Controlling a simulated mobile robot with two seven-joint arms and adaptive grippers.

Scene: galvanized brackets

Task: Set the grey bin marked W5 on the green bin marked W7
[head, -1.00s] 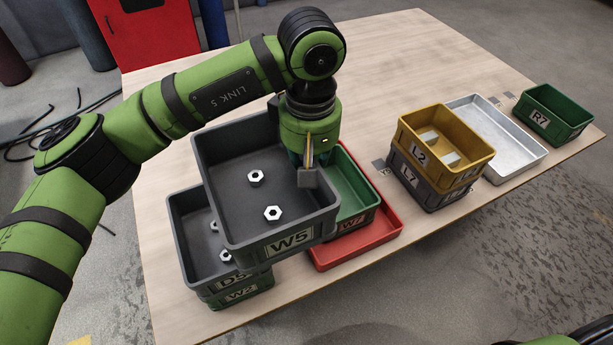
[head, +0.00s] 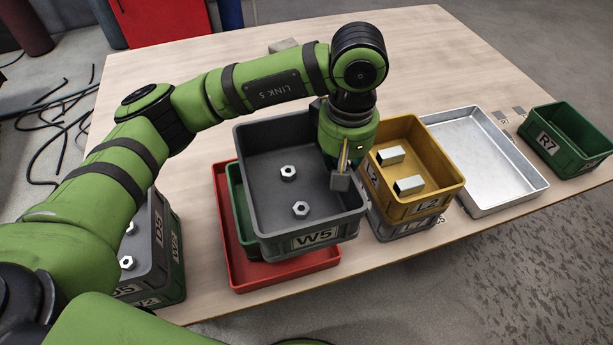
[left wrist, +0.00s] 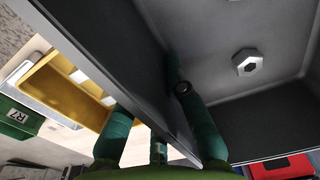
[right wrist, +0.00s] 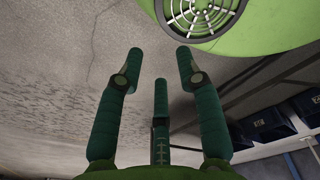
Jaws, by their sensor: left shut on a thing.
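The grey W5 bin (head: 305,225) holds two hex nuts (head: 288,173). My left gripper (head: 343,170) is shut on its right wall; the left wrist view shows fingers on both sides of that wall (left wrist: 130,65). The bin hangs roughly level over the green bin (head: 242,215), which stands in a red tray (head: 270,275). The W5 bin sits to the right of squarely over the green bin, whose left edge shows; its W7 label is hidden. The gap between the bins is hard to judge. My right gripper (right wrist: 155,75) is open and empty, away from the bins.
The yellow L2 bin (head: 425,205), stacked on a grey bin (head: 405,228), stands close right of the W5 bin. Beyond are a metal tray (head: 485,150) and the green R7 bin (head: 570,140). A grey bin marked D5 (head: 150,225) stands on a green bin at left.

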